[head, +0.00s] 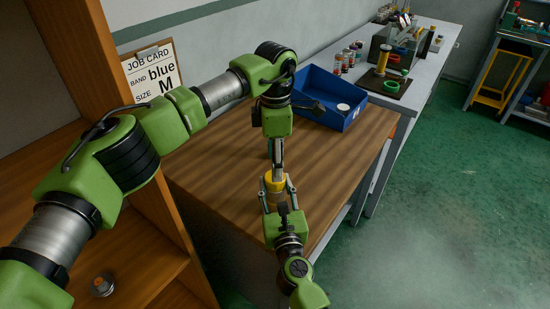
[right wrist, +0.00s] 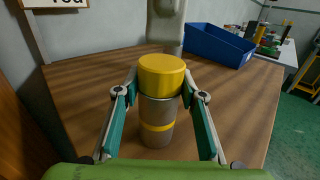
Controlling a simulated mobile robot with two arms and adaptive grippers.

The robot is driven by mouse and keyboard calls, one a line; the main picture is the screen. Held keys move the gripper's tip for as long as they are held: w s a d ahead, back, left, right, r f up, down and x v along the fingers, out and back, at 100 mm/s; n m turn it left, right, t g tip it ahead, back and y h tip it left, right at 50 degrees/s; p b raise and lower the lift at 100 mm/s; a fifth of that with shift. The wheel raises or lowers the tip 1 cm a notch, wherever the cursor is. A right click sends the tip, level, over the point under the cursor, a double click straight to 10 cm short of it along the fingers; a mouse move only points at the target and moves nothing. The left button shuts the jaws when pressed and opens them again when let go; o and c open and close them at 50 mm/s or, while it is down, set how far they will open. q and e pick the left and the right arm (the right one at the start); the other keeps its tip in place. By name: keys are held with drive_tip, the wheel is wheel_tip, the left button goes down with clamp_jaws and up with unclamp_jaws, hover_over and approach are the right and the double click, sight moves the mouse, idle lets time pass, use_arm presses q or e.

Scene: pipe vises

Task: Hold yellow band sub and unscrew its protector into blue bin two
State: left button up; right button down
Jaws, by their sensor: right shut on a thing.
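The yellow band sub (right wrist: 157,112) is a grey-brown cylinder with a yellow band, upright in the right wrist view. Its yellow protector (right wrist: 161,74) sits on its top end and also shows in the head view (head: 275,179). A blue bin (head: 318,112) stands at the table's back right with a white round thing inside.
The wooden table (head: 215,160) is mostly bare around the sub. A brown shelf (head: 150,235) holding a small metal part (head: 102,285) stands at left. A job card (head: 151,73) reads "blue" and "M". A grey bench (head: 400,85) with jars and fixtures lies beyond.

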sight(275, 194)
use_arm(q)
drive_tip(key=r+m, duration=0.1)
drive_tip(key=m, duration=0.3)
drive_tip(key=shift+r, duration=0.4)
drive_tip(key=shift+f, duration=3.95)
drive_tip(key=c, duration=1.1)
drive_tip(key=n, duration=0.6)
drive_tip(key=shift+n, duration=0.3)
drive_tip(key=o, duration=1.2)
drive_tip(key=shift+a, duration=0.1)
drive_tip(key=shift+r, duration=0.1)
